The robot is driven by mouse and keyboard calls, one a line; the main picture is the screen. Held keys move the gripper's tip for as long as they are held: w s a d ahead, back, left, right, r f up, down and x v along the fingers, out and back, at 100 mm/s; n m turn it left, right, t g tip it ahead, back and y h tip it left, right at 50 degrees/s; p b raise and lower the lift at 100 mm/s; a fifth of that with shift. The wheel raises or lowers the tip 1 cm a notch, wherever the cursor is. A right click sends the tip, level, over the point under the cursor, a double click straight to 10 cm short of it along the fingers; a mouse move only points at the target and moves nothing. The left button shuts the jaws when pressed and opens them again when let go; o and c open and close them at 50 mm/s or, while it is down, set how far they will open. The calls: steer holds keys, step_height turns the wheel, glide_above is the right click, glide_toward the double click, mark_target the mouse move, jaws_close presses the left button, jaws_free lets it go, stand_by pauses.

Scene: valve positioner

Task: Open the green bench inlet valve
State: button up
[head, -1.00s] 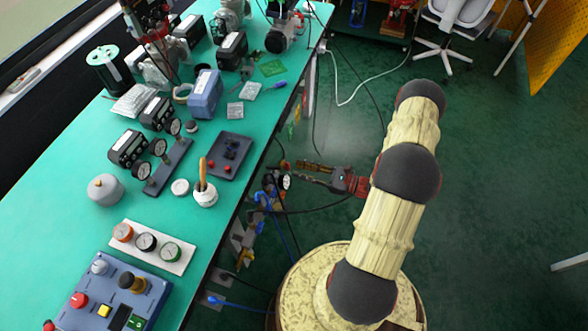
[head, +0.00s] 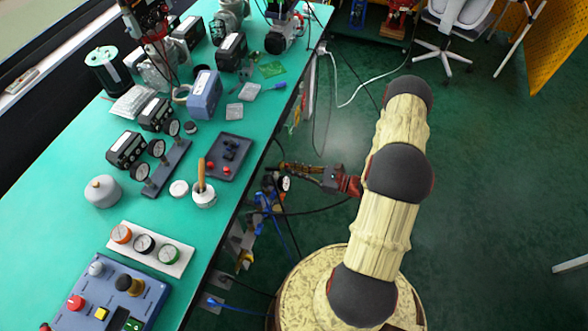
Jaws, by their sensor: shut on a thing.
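My gripper (head: 290,168) reaches left to the side of the green-topped bench, below its front edge. Its fingers are shut on a small part there, and their tips hide most of it. This place fits the inlet valve's handle, but I cannot make out its green colour or its angle. A small round white-faced gauge (head: 285,184) sits just below the fingertips. Blue fittings and hoses (head: 265,200) hang along the bench side below the gripper.
The bench top (head: 225,120) carries gauges, boxes and a blue control panel (head: 110,298). A small white pot (head: 203,197) stands near the edge. Dark hoses run beside the gripper.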

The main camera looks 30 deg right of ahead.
jaws_close()
steer(key=m+p, duration=0.2)
steer(key=m, duration=0.2)
steer(key=m+p, duration=0.2)
steer(key=m, duration=0.3)
steer(key=m+p, duration=0.2)
steer(key=m, duration=0.2)
steer(key=shift+w+d+f+m, duration=0.15)
steer(key=shift+d+m, duration=0.1)
steer(key=shift+m, duration=0.15)
steer(key=shift+f+m+p, duration=0.1)
steer(key=shift+m+p, duration=0.5)
steer(key=shift+m, duration=1.5)
steer(key=o, duration=0.6)
jaws_free()
